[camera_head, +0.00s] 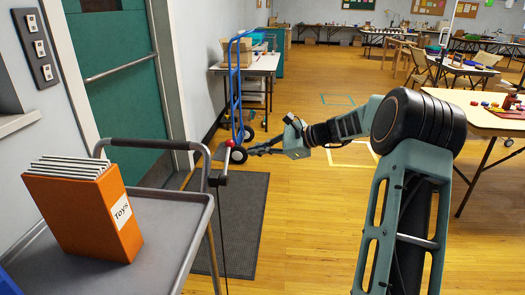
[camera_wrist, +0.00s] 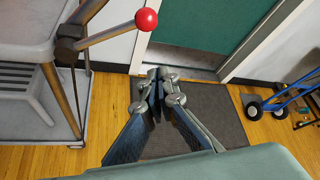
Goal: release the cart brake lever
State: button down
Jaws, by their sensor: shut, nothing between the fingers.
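The brake lever (camera_head: 225,163) is a thin bar with a red ball knob (camera_head: 229,143), at the right side of the grey cart (camera_head: 172,238). In the wrist view the lever (camera_wrist: 106,36) runs from a dark bracket on the cart's post up and right to its red knob (camera_wrist: 146,19). My gripper (camera_head: 250,151) is shut and empty, its tips just right of the knob in the head view. In the wrist view my gripper (camera_wrist: 160,76) shows its tips together below the knob in the picture, apart from it. I cannot tell the exact depth gap.
An orange box of files labelled Toys (camera_head: 92,215) stands on the cart. A green door (camera_head: 120,80) is behind it. A dark mat (camera_head: 238,215) lies on the wood floor. A blue hand truck (camera_head: 238,85) stands beyond. A table (camera_head: 475,112) with small items is at right.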

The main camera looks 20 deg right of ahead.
aim_at(227, 160)
jog(key=a, duration=0.1)
jog(key=w+a+r+b, duration=0.1)
jog(key=a, duration=0.3)
jog(key=shift+w+r+b, duration=0.15)
jog(key=shift+b, duration=0.25)
jog(key=shift+r, duration=0.1)
dwell(0.3)
